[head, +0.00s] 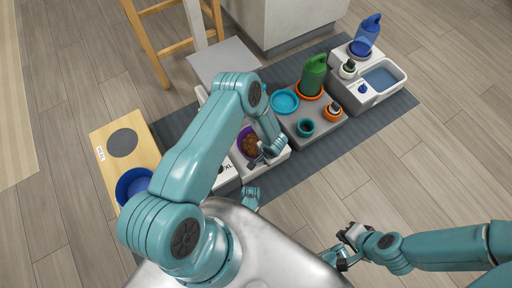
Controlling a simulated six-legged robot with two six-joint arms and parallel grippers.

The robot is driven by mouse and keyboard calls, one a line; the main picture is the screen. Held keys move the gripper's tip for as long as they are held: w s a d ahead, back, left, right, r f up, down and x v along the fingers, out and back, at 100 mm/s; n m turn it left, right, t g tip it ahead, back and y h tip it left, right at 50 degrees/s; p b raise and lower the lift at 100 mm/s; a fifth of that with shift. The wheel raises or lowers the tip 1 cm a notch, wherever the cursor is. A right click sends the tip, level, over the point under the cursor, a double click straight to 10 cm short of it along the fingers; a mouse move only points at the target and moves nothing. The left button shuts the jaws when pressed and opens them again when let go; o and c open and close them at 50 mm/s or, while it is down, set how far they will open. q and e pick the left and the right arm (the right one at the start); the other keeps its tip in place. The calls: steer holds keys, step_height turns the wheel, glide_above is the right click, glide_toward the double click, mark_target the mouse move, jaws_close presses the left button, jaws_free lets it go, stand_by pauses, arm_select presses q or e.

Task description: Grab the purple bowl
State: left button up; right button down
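The purple bowl (241,136) holds brown food and sits in a white tray or stand (277,158) near the middle of the head view. My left arm crosses in front and hides part of it. My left gripper (257,161) is at the near right side of the bowl, close to its rim. I cannot tell whether it touches the bowl or whether its fingers are open or shut. My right gripper (338,250) is low in the view, well away from the bowl. It looks open and empty.
A blue jug (367,36) stands farther right. A blue bowl (132,184) is at left. The floor at right is clear.

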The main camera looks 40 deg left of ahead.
arm_select(q)
steer(key=shift+w+a+f, duration=0.1)
steer(key=shift+f, duration=0.3)
steer(key=shift+r, duration=0.15)
jaws_close()
steer(key=shift+r, duration=0.1)
